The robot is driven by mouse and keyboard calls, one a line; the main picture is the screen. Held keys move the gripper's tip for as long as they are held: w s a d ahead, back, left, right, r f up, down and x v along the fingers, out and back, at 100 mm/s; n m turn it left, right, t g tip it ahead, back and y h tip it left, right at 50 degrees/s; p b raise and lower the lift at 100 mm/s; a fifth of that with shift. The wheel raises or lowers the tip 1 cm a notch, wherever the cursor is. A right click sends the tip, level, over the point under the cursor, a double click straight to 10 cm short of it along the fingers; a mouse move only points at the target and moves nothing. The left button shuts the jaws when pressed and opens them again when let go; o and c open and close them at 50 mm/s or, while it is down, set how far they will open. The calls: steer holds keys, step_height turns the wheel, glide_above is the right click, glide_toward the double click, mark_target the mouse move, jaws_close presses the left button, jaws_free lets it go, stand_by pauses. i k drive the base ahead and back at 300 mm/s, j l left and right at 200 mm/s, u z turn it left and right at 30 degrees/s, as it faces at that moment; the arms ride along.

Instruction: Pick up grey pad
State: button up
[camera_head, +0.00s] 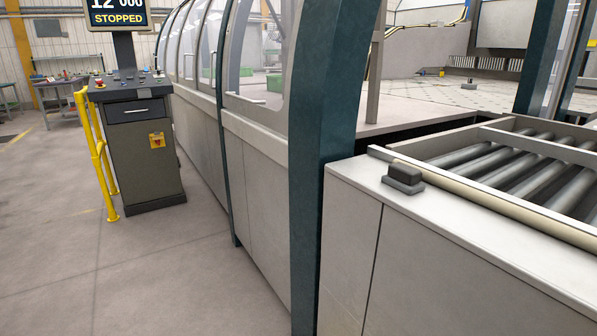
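A small dark grey pad (403,178), with a blocky raised upper part on a wider base, sits on the light top (352,179) of the machine's side cabinet. It is close to the pale rail along the roller conveyor. Nothing covers it in the head camera view. My gripper and arm are not in view.
A roller conveyor (545,170) lies right of the pad, edged by a pale rail (500,208). A dark green post (325,120) rises left of the cabinet. A control console (143,150) with a yellow guard rail (95,150) stands at left. The floor (150,270) ahead is clear.

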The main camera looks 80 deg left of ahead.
mark_target(405, 178)
steer(key=u, duration=2.05)
steer(key=k+l+z, duration=0.15)
steer(key=z, duration=0.9)
steer(key=i+j+z, duration=0.1)
steer(key=z, duration=1.55)
steer(key=k+u, duration=0.1)
steer(key=u, duration=1.1)
steer(key=i+u, duration=0.1)
steer(key=u, duration=1.35)
steer(key=i, duration=0.1)
steer(key=l+u, duration=0.05)
